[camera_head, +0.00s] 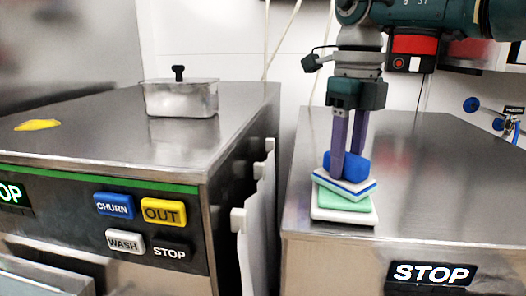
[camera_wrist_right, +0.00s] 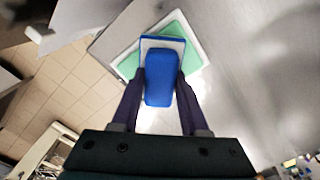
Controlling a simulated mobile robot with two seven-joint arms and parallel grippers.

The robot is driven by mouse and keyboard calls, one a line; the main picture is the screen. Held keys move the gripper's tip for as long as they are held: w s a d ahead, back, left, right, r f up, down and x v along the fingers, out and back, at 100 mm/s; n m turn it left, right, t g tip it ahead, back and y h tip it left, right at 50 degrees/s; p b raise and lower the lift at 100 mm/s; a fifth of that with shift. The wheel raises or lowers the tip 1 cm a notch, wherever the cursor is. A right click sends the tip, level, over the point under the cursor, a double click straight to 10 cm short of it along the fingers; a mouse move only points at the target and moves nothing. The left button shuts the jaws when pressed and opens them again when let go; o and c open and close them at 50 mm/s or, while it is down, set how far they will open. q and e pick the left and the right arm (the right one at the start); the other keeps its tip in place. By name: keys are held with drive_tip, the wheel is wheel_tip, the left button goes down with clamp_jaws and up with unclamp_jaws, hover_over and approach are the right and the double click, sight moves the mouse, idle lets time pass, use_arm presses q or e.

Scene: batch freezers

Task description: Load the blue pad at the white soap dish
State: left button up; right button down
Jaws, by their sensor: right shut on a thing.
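The blue pad (camera_head: 357,165) has a raised blue block on a thin white-and-blue base. My right gripper (camera_head: 346,170) points down and is shut on the block, with one finger on each side; the wrist view shows the block (camera_wrist_right: 161,88) between the fingers. The base lies over a pale green pad (camera_head: 335,199), turned at an angle to it. The green pad is on the white soap dish (camera_head: 345,217), whose rim shows around it. Whether the blue pad touches the green one is hard to tell. My left gripper is out of view.
The dish stands near the left edge of the right freezer's steel top (camera_head: 440,200); the top is bare to its right. A gap separates it from the left freezer, which carries a lidded metal box (camera_head: 180,98) and a yellow item (camera_head: 38,124).

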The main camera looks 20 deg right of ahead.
sight(347, 155)
drive_tip(key=shift+r+p, duration=2.7)
drive_tip(key=shift+r, duration=0.8)
